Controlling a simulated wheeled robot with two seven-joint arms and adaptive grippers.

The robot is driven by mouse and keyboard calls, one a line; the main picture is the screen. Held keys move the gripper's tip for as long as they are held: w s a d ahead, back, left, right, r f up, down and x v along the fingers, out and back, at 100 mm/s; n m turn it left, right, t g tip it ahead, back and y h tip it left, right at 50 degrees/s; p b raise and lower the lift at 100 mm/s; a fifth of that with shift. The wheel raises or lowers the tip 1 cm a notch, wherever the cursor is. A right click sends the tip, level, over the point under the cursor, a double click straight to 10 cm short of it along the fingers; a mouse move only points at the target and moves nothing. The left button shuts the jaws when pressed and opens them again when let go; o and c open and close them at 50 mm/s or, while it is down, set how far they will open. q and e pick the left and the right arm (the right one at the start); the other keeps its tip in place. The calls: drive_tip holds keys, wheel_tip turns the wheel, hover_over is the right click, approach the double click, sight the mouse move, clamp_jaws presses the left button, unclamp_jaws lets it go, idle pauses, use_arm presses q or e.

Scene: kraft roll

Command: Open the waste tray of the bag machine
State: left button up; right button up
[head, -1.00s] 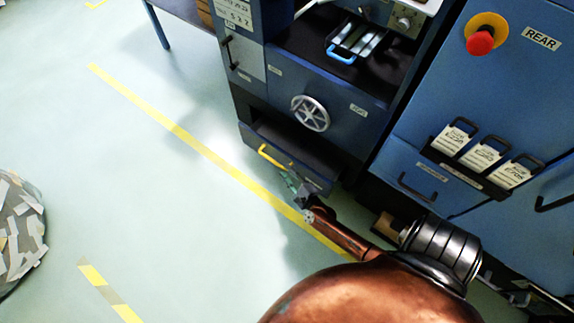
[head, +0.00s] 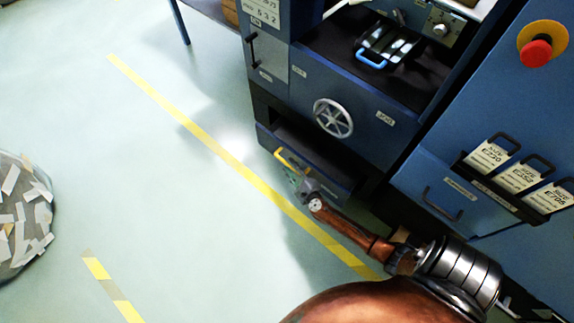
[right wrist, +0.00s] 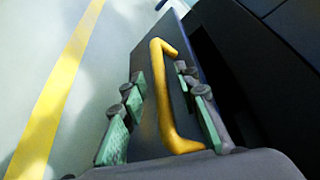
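The waste tray (head: 325,177) is the low blue drawer at the foot of the bag machine (head: 345,105), with a yellow bar handle (head: 287,159) on its front. A dark gap shows above the tray front; I cannot tell how far out the tray stands. My right gripper (head: 300,180) is at the handle. In the right wrist view the yellow handle (right wrist: 162,95) lies between the green finger pads of the right gripper (right wrist: 160,105), which are apart with room on both sides. My left gripper is not in view.
A blue cabinet with a red button (head: 535,53) stands at right. A bin of scraps (head: 22,215) is at far left. The floor before the tray is clear, with yellow tape (head: 200,132).

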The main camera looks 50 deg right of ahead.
drive_tip(key=shift+w+d+f, duration=0.15)
drive_tip(key=shift+w+d, duration=0.05)
drive_tip(key=shift+w, duration=0.45)
drive_tip(key=shift+c, duration=0.7)
clamp_jaws()
